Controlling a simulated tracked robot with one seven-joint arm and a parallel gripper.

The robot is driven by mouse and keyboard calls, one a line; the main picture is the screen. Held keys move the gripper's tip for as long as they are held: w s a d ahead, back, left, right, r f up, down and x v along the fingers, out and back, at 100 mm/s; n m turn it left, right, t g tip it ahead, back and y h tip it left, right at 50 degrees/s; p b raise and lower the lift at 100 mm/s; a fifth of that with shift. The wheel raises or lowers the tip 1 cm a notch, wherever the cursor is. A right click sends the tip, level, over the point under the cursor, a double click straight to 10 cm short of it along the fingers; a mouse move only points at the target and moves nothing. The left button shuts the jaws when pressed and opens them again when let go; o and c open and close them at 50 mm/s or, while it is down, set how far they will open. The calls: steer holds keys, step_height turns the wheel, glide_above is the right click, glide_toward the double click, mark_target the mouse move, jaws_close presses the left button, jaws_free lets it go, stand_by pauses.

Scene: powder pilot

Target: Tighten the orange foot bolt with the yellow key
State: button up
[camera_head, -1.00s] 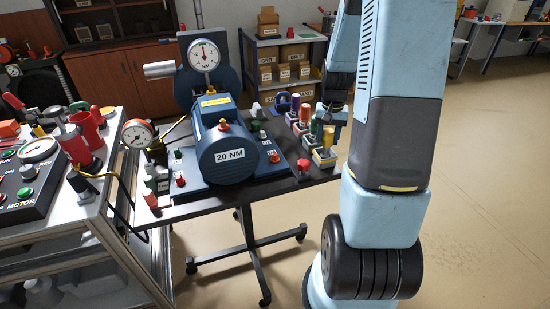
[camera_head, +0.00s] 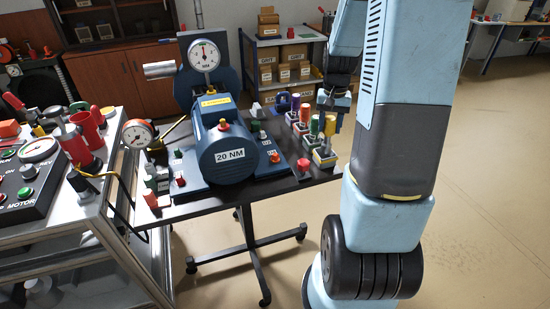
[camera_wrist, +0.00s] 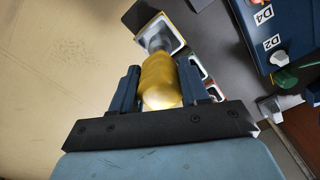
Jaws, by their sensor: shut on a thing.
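The yellow key (camera_wrist: 160,80) is a thick yellow cylinder between the two blue fingers of my gripper (camera_wrist: 160,90) in the wrist view. The gripper is shut on it. The key's far end is at a square yellow-and-white holder (camera_wrist: 173,29); I cannot tell whether it is still seated. In the head view my gripper (camera_head: 334,104) is over the front of the key row at the table's right edge. The blue motor (camera_head: 226,155) labelled 20 NM stands on a blue base with small coloured bolts at its feet.
A dial gauge (camera_head: 203,56) rises behind the motor. A red button (camera_head: 304,166) is near the table's front right. Open floor lies to the right.

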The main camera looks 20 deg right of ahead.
steer(key=shift+r, duration=0.25)
steer(key=shift+a, duration=0.1)
steer(key=w+a+n, duration=0.4)
steer(key=a+n, duration=0.4)
steer(key=a, duration=0.8)
steer(key=shift+a, duration=0.2)
steer(key=shift+f, duration=1.3)
stand_by(1.6)
steer(key=o, duration=1.3)
steer(key=shift+o, duration=0.2)
